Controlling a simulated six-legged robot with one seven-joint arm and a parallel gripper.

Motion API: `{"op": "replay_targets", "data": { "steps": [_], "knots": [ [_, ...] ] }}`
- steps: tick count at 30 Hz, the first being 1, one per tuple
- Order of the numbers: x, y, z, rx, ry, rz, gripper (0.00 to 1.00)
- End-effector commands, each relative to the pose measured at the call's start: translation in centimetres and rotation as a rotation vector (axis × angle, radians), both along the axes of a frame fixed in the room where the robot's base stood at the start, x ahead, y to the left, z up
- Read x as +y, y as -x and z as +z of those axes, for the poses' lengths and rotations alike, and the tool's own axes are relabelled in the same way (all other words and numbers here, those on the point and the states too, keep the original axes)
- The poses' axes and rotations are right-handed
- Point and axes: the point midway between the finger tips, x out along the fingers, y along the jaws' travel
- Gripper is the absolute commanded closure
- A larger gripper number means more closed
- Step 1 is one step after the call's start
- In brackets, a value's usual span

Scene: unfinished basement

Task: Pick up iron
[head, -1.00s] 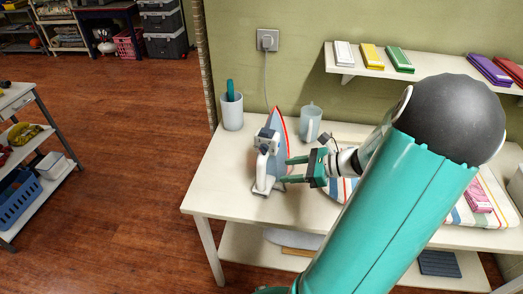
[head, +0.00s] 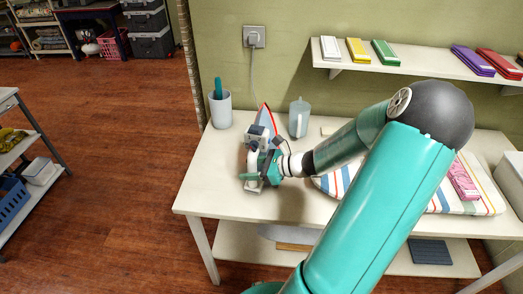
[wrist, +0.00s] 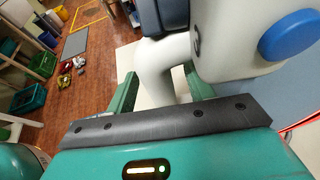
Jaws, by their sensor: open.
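The iron (head: 266,118) stands upright on its heel at the left part of the white table (head: 200,190), its soleplate edged in red. My gripper (head: 252,178) is at the iron's handle side and hides much of its lower part in the head view. In the wrist view the iron's white handle (wrist: 160,68) lies between the two green fingers of my gripper (wrist: 160,92). The fingers stand apart on either side of the handle. A blue round knob (wrist: 290,36) shows on the iron's white body.
A grey cup (head: 220,110) with a teal item and a pale mug (head: 299,118) stand behind the iron. A striped ironing pad (head: 335,182) lies to the right. A wall shelf (head: 400,62) holds coloured boxes.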

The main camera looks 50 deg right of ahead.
Motion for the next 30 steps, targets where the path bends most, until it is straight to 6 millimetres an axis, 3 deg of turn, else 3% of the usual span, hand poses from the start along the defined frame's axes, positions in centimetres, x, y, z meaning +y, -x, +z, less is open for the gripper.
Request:
{"op": "replay_targets", "data": {
  "steps": [4, 11, 19, 30],
  "knots": [
    [0.71, -1.3, -0.58, 0.0, 0.0, 0.001, 0.47],
    [0.73, -1.4, -0.61, 0.0, 0.001, 0.0, 0.47],
    [0.72, -1.37, -0.6, 0.0, 0.001, 0.0, 1.0],
    [0.68, -1.5, -0.39, -0.004, 0.005, 0.003, 1.0]
  ]
}}
